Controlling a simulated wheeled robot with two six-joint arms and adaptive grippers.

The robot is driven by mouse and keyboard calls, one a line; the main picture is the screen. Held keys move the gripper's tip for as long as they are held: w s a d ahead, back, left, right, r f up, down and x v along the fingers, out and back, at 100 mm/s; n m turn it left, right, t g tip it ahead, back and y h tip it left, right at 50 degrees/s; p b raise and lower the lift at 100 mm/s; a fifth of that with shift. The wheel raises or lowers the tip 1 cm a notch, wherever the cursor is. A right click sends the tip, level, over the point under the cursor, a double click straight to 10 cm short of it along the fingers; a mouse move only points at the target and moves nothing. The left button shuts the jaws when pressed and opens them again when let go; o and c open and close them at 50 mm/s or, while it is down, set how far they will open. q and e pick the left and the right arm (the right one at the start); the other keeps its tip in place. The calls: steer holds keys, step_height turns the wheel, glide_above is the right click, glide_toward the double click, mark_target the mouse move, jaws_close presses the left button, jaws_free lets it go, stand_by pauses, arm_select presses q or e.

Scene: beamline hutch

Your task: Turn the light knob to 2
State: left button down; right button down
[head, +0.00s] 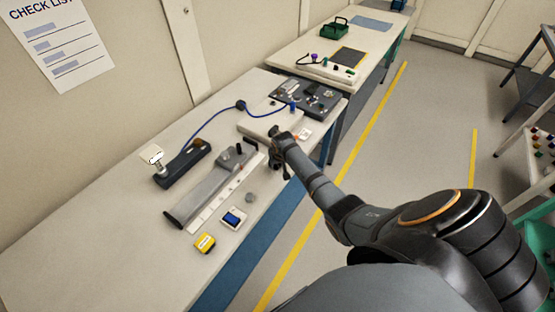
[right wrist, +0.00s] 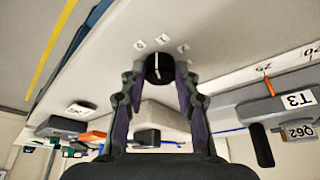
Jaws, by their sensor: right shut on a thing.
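The light knob (right wrist: 158,68) is a black round knob with a white line, on a pale panel. In the right wrist view it sits between the fingertips of my right gripper (right wrist: 159,76), which is shut on it. Its white line runs roughly up and down in that view, towards the middle mark. Three small white labels (right wrist: 163,39) stand in an arc beyond the knob; their digits are hard to read. In the head view my right gripper (head: 279,158) is at the front edge of the bench and hides the knob. My left gripper is not in view.
On the bench (head: 110,235) are a grey rail device (head: 210,188), a dark box with a blue cable (head: 183,164), a yellow box (head: 204,243) and a small blue-screened meter (head: 233,218). A dark panel (head: 308,95) stands behind my gripper. The aisle floor on the right is clear.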

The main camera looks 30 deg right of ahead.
steer(key=m+h, duration=0.1)
steer(key=m, duration=0.1)
steer(key=shift+w+a+r+m+g+p, duration=0.1)
steer(key=shift+m+g+p, duration=0.2)
steer(key=shift+m+p, duration=0.1)
steer(key=m+h, duration=0.1)
steer(key=m, duration=0.1)
steer(key=shift+m+g, duration=0.3)
steer(key=shift+m, duration=0.1)
steer(key=m+b, duration=0.1)
steer(key=m+g+b, duration=0.1)
steer(key=m, duration=0.1)
steer(key=shift+w+a+f+h, duration=0.1)
steer(key=shift+w+f+h, duration=0.1)
steer(key=shift+h, duration=0.2)
steer(key=shift+r+m+g+b, duration=0.1)
steer(key=shift+m+g+b, duration=0.7)
steer(key=shift+m, duration=0.9)
steer(key=c, duration=1)
jaws_free()
steer(key=shift+r, duration=0.1)
